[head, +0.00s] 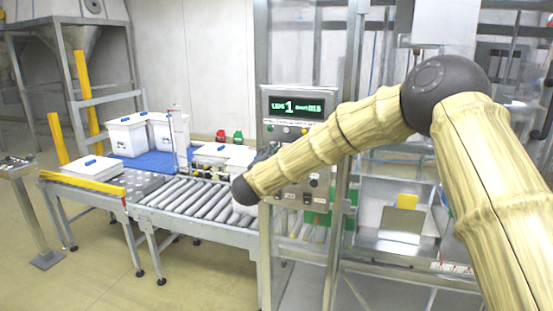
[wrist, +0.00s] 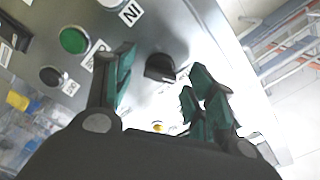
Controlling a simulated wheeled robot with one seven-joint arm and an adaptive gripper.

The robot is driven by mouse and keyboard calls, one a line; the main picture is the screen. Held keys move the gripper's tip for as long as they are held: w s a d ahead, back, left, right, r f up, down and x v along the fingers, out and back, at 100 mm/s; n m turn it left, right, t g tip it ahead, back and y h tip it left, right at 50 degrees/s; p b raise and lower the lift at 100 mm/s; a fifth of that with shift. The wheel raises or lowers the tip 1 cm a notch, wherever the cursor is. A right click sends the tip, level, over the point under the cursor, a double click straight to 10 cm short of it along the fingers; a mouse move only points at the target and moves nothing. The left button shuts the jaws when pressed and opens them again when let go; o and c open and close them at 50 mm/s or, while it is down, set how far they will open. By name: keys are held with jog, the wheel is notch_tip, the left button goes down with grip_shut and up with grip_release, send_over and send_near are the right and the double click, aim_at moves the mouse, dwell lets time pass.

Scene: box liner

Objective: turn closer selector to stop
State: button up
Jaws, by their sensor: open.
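In the wrist view my gripper (wrist: 162,66) is open, its dark green fingers apart on either side of a black selector knob (wrist: 160,67) on a metal panel. The knob lies beyond or between the fingertips; I cannot tell whether they touch it. A white label beside the knob is partly hidden by the right finger, so I cannot read its name or setting. In the head view the control panel (head: 296,104) has a lit display, with black knobs (head: 313,182) lower down. My forearm crosses in front of the panel, and my gripper is not discernible there.
A green button (wrist: 74,40) and another round black control (wrist: 50,76) sit left of the fingers. A roller conveyor (head: 190,203) with white boxes (head: 127,134) runs left of the panel. A metal post (head: 345,170) stands close to my forearm. Open floor lies at front left.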

jog(key=v, duration=1)
jog(key=shift+s+a, duration=0.15)
jog(key=shift+s, duration=0.25)
jog(key=s+d+f+n+g+y, duration=0.2)
jog(key=s+d+f+n, duration=0.3)
jog(key=f, duration=0.9)
jog(key=s+d+f+n+g+y+b, duration=0.1)
jog(key=s+d+f+n+g+y, duration=0.15)
jog(key=s+f, duration=0.85)
jog(key=s+d+f+n+g+y, duration=0.1)
jog(key=s+d+f+n+g, duration=0.2)
jog(key=f, duration=1.5)
jog(key=s+d+f+n+g, duration=0.1)
jog(key=s+d+f+g, duration=0.1)
jog(key=s+d+f, duration=0.5)
jog(key=s+d+f+n+g, duration=0.25)
jog(key=s+f, duration=0.25)
jog(key=s, duration=0.6)
jog(key=s+d+f+g, duration=0.1)
jog(key=s+d+g, duration=0.1)
jog(key=s, duration=0.7)
jog(key=s+d+f+n+g+b, duration=0.1)
jog(key=s+d+f+g, duration=0.1)
jog(key=s, duration=0.8)
jog(key=d+g, duration=0.1)
jog(key=d, duration=0.1)
jog(key=shift+d+f, duration=0.3)
